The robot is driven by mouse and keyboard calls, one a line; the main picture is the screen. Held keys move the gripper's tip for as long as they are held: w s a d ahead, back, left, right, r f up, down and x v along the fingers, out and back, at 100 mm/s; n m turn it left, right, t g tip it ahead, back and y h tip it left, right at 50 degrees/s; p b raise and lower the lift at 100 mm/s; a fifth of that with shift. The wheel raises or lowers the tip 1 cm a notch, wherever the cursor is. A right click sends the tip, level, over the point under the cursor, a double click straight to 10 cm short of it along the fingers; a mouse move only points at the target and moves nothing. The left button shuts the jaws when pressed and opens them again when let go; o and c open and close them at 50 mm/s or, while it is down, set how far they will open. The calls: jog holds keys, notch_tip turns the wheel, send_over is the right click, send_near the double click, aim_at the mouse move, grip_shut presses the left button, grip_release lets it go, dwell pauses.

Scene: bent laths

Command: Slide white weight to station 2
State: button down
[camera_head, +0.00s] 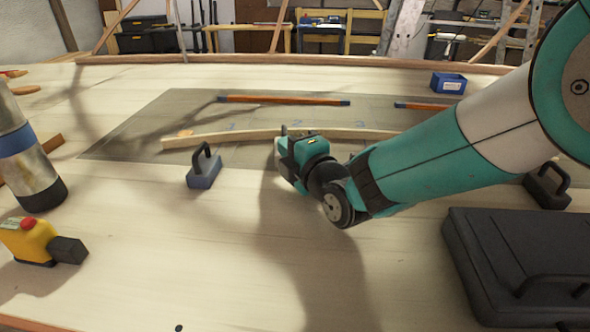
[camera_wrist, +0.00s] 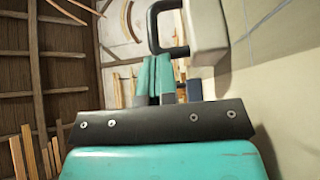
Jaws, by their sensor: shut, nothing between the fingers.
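My gripper (camera_head: 280,158) is shut and empty, low over the table on the near side of a pale bent lath (camera_head: 225,138). In the wrist view its closed teal fingers (camera_wrist: 155,76) are just below a white weight (camera_wrist: 207,30) with a black handle (camera_wrist: 166,28). I cannot tell whether they touch it.
A blue-grey weight (camera_head: 204,172) stands left of my gripper. A dark weight (camera_head: 547,187) and a black case (camera_head: 520,260) are at the right. A yellow tool (camera_head: 35,240) and metal cylinder (camera_head: 25,155) are left. The near middle is clear.

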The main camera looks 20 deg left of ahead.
jog(key=shift+w+a+f+b, duration=0.15)
jog(key=shift+w+b, duration=0.25)
jog(key=shift+w, duration=0.2)
jog(key=shift+w+f+b, duration=0.1)
jog(key=shift+w+b, duration=0.3)
jog(key=shift+w, duration=0.2)
jog(key=shift+w+a+r+b, duration=0.1)
jog(key=shift+w+r+b, duration=0.2)
jog(key=shift+w, duration=0.3)
jog(key=shift+s, duration=0.15)
